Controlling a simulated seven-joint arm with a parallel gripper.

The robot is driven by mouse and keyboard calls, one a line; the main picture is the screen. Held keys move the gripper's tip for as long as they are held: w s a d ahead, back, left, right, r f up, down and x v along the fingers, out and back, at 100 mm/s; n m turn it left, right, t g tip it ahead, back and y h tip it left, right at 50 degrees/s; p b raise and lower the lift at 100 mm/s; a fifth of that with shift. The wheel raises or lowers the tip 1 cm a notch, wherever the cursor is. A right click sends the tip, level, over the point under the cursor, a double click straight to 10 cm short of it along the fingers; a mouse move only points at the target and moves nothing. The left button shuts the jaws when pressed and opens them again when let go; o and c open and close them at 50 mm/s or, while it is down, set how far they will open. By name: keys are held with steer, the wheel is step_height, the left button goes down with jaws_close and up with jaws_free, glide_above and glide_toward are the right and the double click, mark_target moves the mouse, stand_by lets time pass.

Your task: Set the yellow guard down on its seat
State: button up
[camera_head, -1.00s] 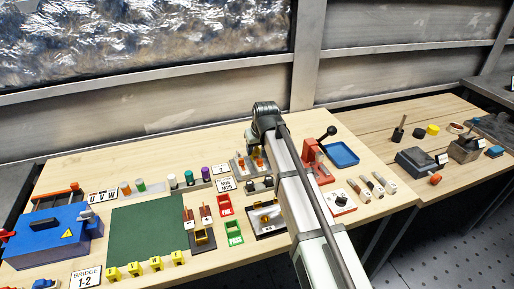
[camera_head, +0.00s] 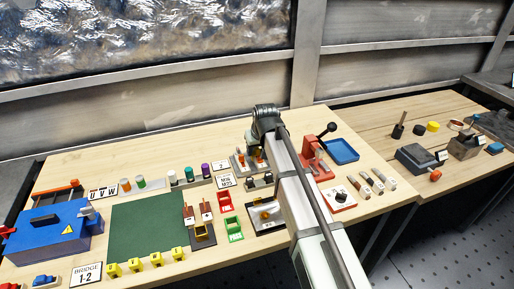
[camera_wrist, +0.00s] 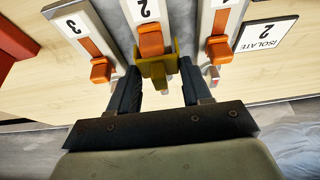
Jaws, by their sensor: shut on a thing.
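The yellow guard (camera_wrist: 157,66) is between my gripper's fingers (camera_wrist: 158,88) in the wrist view. It sits around the lower part of the middle orange lever, on the pale plate marked 2 (camera_wrist: 149,12). I cannot tell whether it rests fully on the plate or is slightly above it. My gripper is shut on it. In the head view my arm hides the gripper and guard; the grey plates with orange levers (camera_head: 240,160) show just beside the arm.
Orange levers stand close on both sides, on plate 3 (camera_wrist: 100,70) and on the right plate (camera_wrist: 219,50). An ISOLATE 2 label (camera_wrist: 266,35) lies at right. In the head view, a red lever press (camera_head: 314,160) and a blue tray (camera_head: 342,150) stand right of my arm.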

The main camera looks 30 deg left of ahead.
steer(key=shift+f, duration=0.4)
steer(key=o, duration=1.1)
steer(key=shift+r, duration=0.15)
steer(key=v, duration=1.3)
steer(key=shift+s+d+r, duration=0.1)
steer(key=shift+d+r, duration=0.05)
steer(key=shift+r, duration=0.15)
